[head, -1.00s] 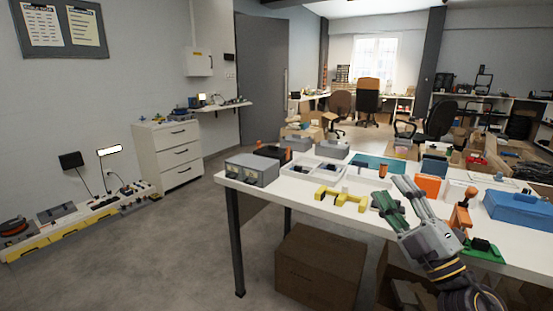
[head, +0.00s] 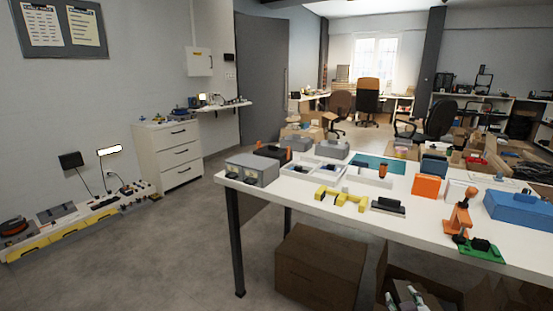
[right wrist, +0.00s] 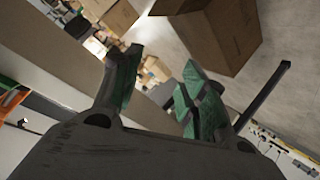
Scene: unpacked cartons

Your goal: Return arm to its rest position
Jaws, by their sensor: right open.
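My right gripper (head: 404,298) shows only as fingertips at the bottom edge of the head view, in front of an open carton below the table's front edge. In the right wrist view my right gripper (right wrist: 160,82) is open, its two green-padded fingers spread with nothing between them. The rest of the right arm is outside the head view. My left gripper is in neither view.
The white table (head: 300,207) holds a yellow part (head: 342,198), a black and grey device (head: 388,206), an orange clamp (head: 460,220) and a blue box (head: 520,208). A brown carton (head: 320,268) stands on the floor below it.

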